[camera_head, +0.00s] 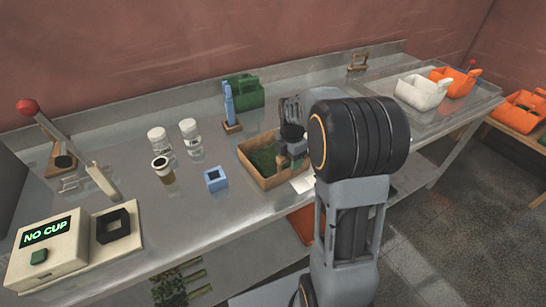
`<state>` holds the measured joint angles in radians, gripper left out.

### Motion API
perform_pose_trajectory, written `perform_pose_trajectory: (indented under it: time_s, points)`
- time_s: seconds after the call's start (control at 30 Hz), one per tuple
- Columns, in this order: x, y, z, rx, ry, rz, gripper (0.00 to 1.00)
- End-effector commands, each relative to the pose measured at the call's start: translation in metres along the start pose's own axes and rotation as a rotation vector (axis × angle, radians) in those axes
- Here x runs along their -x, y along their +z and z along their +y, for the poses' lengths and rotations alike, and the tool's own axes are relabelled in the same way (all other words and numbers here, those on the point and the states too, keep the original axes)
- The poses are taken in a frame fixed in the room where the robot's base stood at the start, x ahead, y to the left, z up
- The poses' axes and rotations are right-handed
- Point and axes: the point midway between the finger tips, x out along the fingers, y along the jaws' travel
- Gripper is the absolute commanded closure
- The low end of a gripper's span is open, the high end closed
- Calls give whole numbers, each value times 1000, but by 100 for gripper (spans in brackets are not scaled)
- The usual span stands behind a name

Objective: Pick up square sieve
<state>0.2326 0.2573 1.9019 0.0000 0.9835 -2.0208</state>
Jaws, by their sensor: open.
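A small blue square piece (215,179) with a dark square opening stands on the metal bench, left of the cardboard box. It may be the square sieve, but its mesh is too small to make out. A small brown frame (358,61) stands at the back of the bench; I cannot tell whether it is a sieve. My gripper (284,158) is open over the right side of the box, to the right of the blue piece and apart from it. My own arm partly hides the gripper, and its fingertips are hard to make out.
The cardboard box (252,172) holds something green. White-lidded jars (189,138), a brown cup (163,170) and a blue upright tool (229,105) stand nearby. A green bin (247,91) is behind. The "NO CUP" machine (45,250) is front left; white (422,93) and orange bins (455,83) are right.

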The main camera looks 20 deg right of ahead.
Motion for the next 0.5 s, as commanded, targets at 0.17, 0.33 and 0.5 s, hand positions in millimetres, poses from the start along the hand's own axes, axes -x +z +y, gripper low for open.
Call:
perform_pose_trajectory:
  time_s: [0.17, 0.33, 0.5]
  points:
    - [-2, 0, 0, 0, 1, -1, 40]
    - [-2, 0, 0, 0, 1, -1, 49]
    - [-1, 0, 0, 0, 1, -1, 65]
